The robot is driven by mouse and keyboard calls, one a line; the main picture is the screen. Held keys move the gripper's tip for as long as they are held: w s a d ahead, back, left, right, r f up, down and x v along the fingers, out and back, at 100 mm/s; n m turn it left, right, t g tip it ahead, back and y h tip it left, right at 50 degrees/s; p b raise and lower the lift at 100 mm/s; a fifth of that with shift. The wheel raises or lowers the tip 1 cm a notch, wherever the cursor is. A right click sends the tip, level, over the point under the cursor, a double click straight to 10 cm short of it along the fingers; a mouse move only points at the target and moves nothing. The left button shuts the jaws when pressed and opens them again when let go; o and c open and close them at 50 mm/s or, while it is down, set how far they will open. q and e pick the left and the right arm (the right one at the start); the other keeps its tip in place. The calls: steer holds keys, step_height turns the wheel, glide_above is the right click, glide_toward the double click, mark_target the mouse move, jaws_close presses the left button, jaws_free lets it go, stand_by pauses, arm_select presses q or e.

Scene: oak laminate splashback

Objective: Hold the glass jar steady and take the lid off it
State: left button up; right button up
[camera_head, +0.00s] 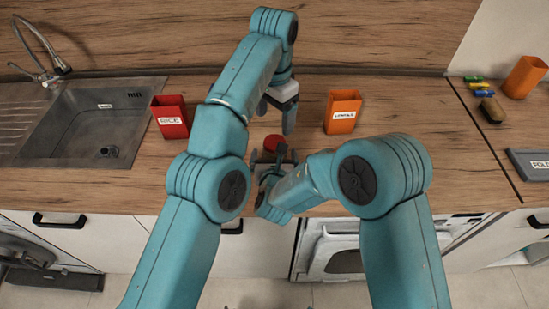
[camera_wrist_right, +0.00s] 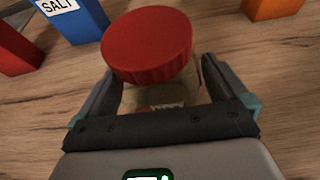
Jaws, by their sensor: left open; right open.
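The glass jar (camera_wrist_right: 165,96) stands on the wooden counter, with its ribbed red lid (camera_wrist_right: 150,45) on top. The red lid also shows in the head view (camera_head: 272,142), mid-counter near the front edge. My right gripper (camera_head: 274,157) is open, at the near side of the jar. In the right wrist view its fingers lie on either side of the jar body, below the lid; whether they touch the glass I cannot tell. My left gripper (camera_head: 276,112) is open and empty, pointing down just behind the lid. Most of the jar is hidden from the head view.
A red RICE container (camera_head: 170,117) stands left and an orange container (camera_head: 342,112) stands right. A blue SALT container (camera_wrist_right: 75,18) shows in the wrist view. A sink (camera_head: 85,125) is at far left. At far right are another orange container (camera_head: 524,76) and a grey labelled object (camera_head: 530,165).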

mark_target(274, 142)
arm_select(q)
steer(key=shift+d, duration=0.1)
arm_select(e)
steer(key=shift+d, duration=0.1)
jaws_close()
arm_select(q)
steer(key=m, duration=0.8)
steer(key=shift+m, duration=0.4)
steer(key=m, duration=0.5)
steer(key=shift+f, duration=0.1)
steer(key=m, duration=0.7)
steer(key=shift+m, duration=0.4)
steer(key=m, duration=0.5)
steer(key=shift+f, duration=3.9)
